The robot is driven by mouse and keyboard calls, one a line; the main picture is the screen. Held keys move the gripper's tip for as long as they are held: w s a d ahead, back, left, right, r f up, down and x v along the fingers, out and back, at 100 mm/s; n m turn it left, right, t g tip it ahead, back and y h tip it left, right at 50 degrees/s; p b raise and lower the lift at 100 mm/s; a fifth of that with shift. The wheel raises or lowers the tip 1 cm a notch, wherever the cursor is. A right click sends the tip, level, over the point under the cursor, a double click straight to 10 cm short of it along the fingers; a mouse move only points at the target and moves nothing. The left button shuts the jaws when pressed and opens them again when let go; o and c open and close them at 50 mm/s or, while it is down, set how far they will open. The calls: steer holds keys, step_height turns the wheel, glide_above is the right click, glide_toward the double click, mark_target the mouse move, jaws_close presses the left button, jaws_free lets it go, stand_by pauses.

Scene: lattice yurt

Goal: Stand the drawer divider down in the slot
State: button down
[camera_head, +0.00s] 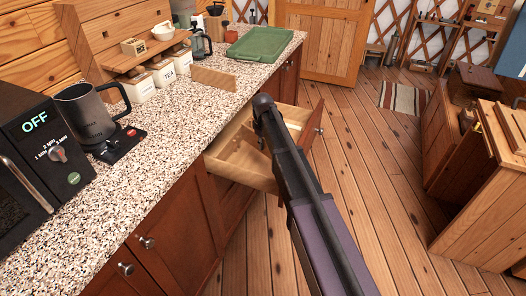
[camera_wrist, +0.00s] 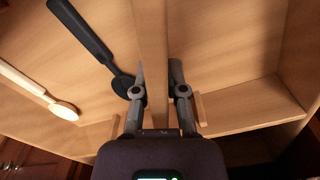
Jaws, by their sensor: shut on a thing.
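My gripper (camera_wrist: 164,85) is shut on the drawer divider (camera_wrist: 152,50), a thin light-wood board on edge between the two fingers. The divider runs up the middle of the wrist view, inside or just over the open drawer. The drawer (camera_head: 235,172) shows in the head view with my arm reaching over it, and its floor (camera_wrist: 240,60) shows in the wrist view. A small wooden block (camera_wrist: 200,108) sits just right of the fingers, perhaps one side of the slot. The slot itself is hidden behind my gripper, and I cannot tell whether the divider is seated.
A black spoon (camera_wrist: 90,40) and a pale wooden spoon (camera_wrist: 35,88) lie left of the divider. On the speckled counter (camera_head: 150,185) are a dark mug (camera_head: 88,112), canisters (camera_head: 162,74), a wooden board (camera_head: 213,79) and a green tray (camera_head: 260,43).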

steer(key=shift+f+b, duration=0.95)
steer(key=shift+f, duration=0.35)
steer(key=shift+f, duration=0.15)
steer(key=c, duration=0.7)
jaws_free()
steer(key=shift+r, duration=0.2)
step_height(320, 180, up, 12)
steer(key=p, duration=1.2)
